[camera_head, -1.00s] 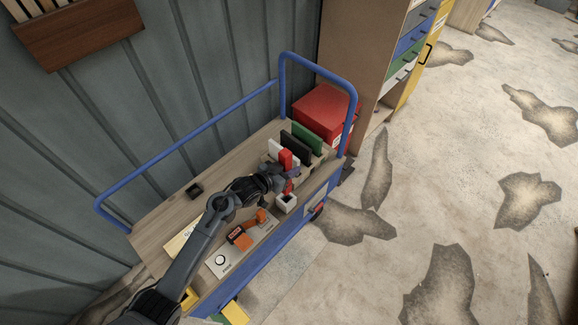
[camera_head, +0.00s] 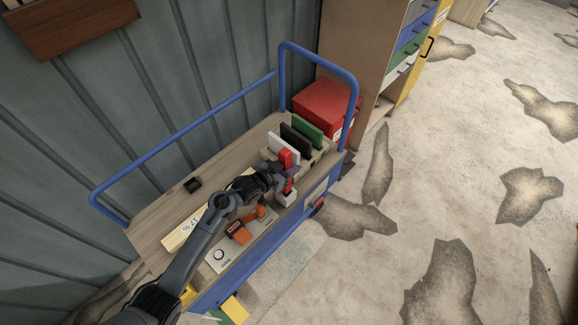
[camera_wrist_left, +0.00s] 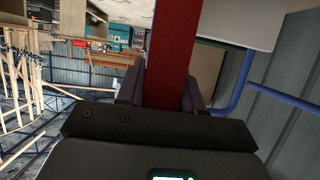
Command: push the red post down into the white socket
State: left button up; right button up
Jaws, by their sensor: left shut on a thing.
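In the head view my left gripper (camera_head: 290,174) is shut on the red post (camera_head: 288,157), which stands roughly upright. The post shows above and below the fingers. Its lower end meets the top of the white socket (camera_head: 287,200) near the cart's front edge. The socket's opening is covered, so I cannot tell how deep the post sits. In the left wrist view the red post (camera_wrist_left: 172,50) runs between the two fingers. My right gripper is not in view.
White (camera_head: 281,147), black (camera_head: 296,141) and green (camera_head: 308,131) panels stand upright just behind the post. A red box (camera_head: 325,103) lies beyond them. A blue rail (camera_head: 185,147) borders the cart. An orange tool (camera_head: 238,232) and a small black box (camera_head: 192,185) lie on top.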

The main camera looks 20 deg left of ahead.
pick_arm(q)
jog(key=shift+p, duration=0.75)
dwell(1.4)
jog(key=shift+f+b, duration=2.4)
jog(key=shift+f, duration=1.1)
jog(key=o, duration=1.2)
jog(key=shift+s+a+r+p, duration=0.25)
jog(key=shift+s+r+p, duration=0.1)
jog(key=shift+s, duration=0.15)
jog(key=p+v, duration=0.2)
jog(key=v, duration=0.7)
jog(key=shift+s+a+p, duration=0.1)
jog(key=shift+s+p, duration=0.15)
jog(key=shift+p, duration=0.05)
